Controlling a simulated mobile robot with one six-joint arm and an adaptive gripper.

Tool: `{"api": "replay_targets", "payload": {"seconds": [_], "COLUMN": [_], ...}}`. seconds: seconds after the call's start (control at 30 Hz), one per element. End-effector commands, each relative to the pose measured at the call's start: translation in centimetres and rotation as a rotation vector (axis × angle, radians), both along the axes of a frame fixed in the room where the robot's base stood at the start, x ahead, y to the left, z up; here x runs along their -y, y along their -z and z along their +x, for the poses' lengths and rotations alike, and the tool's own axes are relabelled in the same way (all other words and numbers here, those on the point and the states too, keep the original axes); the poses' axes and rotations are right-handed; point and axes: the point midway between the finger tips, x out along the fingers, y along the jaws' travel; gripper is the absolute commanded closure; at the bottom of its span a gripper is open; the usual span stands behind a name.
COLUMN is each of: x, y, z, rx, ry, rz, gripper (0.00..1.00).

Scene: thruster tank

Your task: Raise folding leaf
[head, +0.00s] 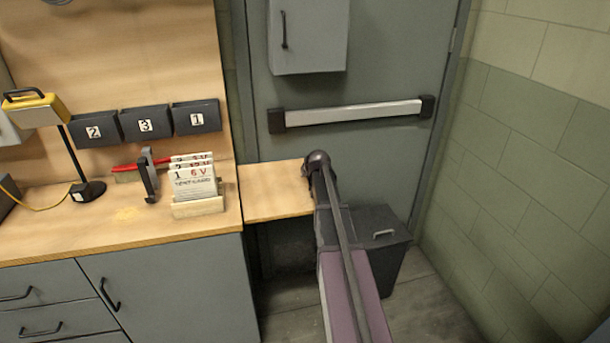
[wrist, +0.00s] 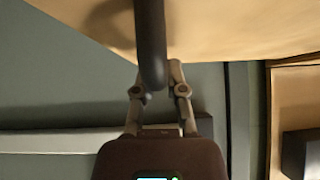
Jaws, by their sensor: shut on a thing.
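The folding leaf (head: 272,192) is a pale wooden panel at the right end of the workbench. In the head view it stands out roughly level with the bench top. In the wrist view its wood (wrist: 235,28) fills the top of the picture. A dark rounded bar (wrist: 150,40) runs across the wood there and looks like the leaf's handle. My gripper (wrist: 162,72) is closed at the leaf's edge, its fingers on either side of the bar's end. The fingertips are partly hidden by the bar. In the head view my arm hides the gripper and the leaf's right end.
The workbench (head: 120,225) carries a card holder (head: 198,208), a red-handled tool and a yellow lamp (head: 35,108). A grey door with a push bar (head: 350,112) stands behind the leaf. A dark bin (head: 385,240) stands on the floor beside my arm, near the right wall.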

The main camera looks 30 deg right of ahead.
Motion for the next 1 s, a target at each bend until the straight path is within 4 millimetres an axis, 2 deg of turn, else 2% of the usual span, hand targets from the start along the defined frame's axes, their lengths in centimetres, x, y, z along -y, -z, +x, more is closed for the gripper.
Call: {"api": "replay_targets", "payload": {"seconds": [0.13, 0.63, 0.67, 0.77, 1.0], "x": [-0.27, 0.02, 0.04, 0.08, 0.28], "y": [-0.85, -1.12, -1.12, -1.11, -1.02], "z": [0.32, 0.36, 0.37, 0.31, 0.02], "rx": [0.002, 0.007, 0.007, 0.005, 0.002], "ry": [-0.003, 0.001, 0.001, 0.002, 0.004], "rz": [0.008, 0.006, 0.006, 0.005, 0.004], "gripper": [1.0, 1.0, 0.81, 0.51, 0.49]}}
